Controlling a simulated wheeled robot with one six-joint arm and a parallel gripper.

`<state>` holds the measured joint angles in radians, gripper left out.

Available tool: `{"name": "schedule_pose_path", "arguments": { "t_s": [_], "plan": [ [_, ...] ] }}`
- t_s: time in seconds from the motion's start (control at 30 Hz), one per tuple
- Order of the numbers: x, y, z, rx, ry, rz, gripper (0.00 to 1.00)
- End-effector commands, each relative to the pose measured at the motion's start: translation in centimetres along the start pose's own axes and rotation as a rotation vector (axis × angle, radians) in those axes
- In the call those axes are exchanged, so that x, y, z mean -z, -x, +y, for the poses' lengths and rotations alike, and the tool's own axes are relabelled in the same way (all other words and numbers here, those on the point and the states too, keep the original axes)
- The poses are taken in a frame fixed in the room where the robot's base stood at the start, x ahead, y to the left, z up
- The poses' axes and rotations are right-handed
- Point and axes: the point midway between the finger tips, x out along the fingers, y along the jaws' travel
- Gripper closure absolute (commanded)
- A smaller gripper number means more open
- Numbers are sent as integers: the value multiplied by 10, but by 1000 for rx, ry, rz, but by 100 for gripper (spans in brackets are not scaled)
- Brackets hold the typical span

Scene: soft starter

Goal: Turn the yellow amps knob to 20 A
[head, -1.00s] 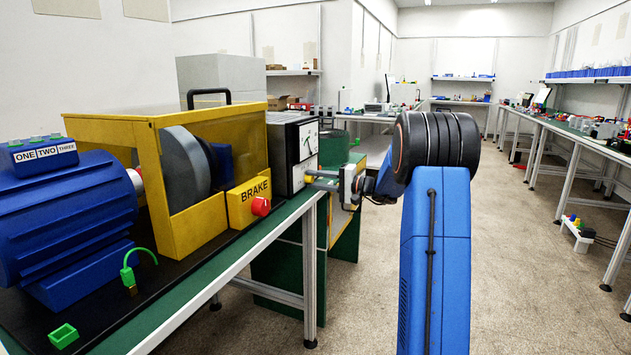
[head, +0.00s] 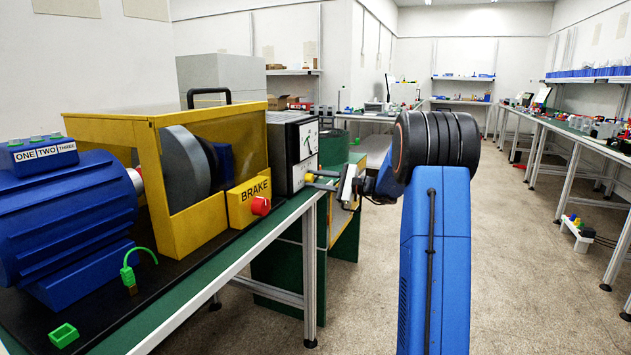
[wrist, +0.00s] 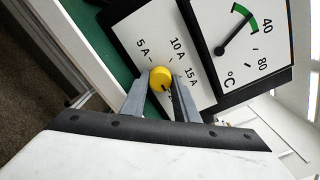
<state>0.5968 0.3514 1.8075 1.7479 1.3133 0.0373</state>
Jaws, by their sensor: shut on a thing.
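The yellow amps knob (wrist: 161,77) sits on a white panel (wrist: 132,25) printed 5 A, 10 A and 15 A. A further label beyond 15 A is mostly hidden by a finger. The knob's dark mark points to the lower right in the wrist view, towards that hidden label; I cannot read its exact setting. My gripper (wrist: 162,82) is shut on the knob, one grey finger on each side. In the head view my gripper (head: 316,181) reaches the front of the black-and-white box (head: 290,150), and a bit of yellow shows between the fingers.
A °C dial (wrist: 245,40) with a green band adjoins the amps panel. In the head view, the yellow brake box (head: 249,203) with a red button (head: 261,206) stands left of my gripper on the green bench (head: 190,310).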

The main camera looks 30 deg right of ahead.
Motion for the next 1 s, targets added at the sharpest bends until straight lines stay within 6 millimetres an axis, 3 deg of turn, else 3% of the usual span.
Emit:
{"name": "schedule_pose_path", "arguments": {
  "t_s": [0.6, 0.63, 0.7, 1.0],
  "plan": [
    [2, 1, 1, 0, -43, 3, 95],
    [2, 1, 1, 0, -43, 3, 68],
    [2, 1, 1, 0, -43, 3, 54],
    [2, 0, 2, -2, -43, 2, 54]
  ]
}}
